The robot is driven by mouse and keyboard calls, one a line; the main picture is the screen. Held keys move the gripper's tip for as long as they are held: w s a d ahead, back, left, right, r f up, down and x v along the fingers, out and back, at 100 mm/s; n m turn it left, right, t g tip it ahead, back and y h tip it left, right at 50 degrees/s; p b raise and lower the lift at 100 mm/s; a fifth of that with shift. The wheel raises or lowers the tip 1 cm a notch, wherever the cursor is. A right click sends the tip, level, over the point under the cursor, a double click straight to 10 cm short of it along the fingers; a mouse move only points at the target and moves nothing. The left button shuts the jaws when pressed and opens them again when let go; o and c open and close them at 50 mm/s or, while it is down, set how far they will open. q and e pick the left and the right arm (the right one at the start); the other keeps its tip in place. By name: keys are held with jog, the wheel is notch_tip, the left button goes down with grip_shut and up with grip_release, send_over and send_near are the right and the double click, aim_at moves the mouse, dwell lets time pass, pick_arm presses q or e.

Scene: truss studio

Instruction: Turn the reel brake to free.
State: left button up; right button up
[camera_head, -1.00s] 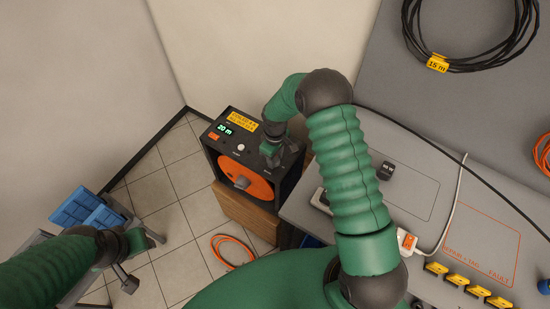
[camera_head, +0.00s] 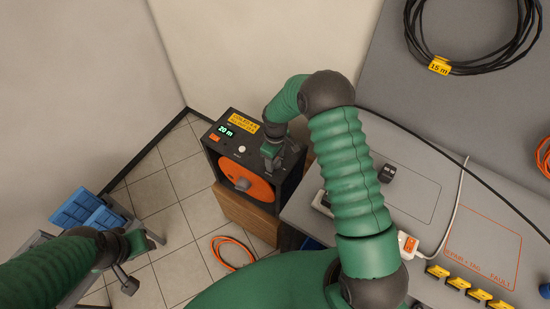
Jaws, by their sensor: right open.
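The reel unit is a black box (camera_head: 212,146) with an orange reel disc (camera_head: 245,180) and a grey hub on its front. Its top panel has a green "20 m" display (camera_head: 226,130), a yellow label (camera_head: 244,121), an orange button and a pale round button (camera_head: 242,149). My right gripper (camera_head: 272,163) is open over the right end of the top panel. It covers that part, and I cannot make out the brake lever or its setting. My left gripper (camera_head: 140,265) is at the lower left, well away from the reel; its jaws are too unclear to judge.
The reel unit stands on a wooden box (camera_head: 245,217). A grey table (camera_head: 310,212) on the right holds a power strip, a small black block (camera_head: 386,172) and yellow tags (camera_head: 478,294). Blue bins (camera_head: 85,209) are at the left. An orange cable coil (camera_head: 232,252) lies on the tiled floor.

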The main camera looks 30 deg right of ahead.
notch_tip(320, 180, up, 17)
jog(key=b, duration=0.1)
jog(key=shift+f+b, duration=0.15)
jog(key=shift+b, duration=0.25)
jog(key=shift+s, duration=0.1)
jog(key=s+a+m+t, duration=0.1)
jog(key=s+a+m, duration=0.1)
jog(key=s, duration=0.6)
jog(key=s+a+m+t, duration=0.1)
jog(key=s+a+m, duration=0.2)
jog(key=s, duration=0.6)
jog(key=shift+s+a+m+t, duration=0.2)
jog(key=shift+a+m+t, duration=0.1)
jog(key=shift+m, duration=0.3)
jog(key=shift+s+a, duration=0.15)
jog(key=shift+o, duration=0.3)
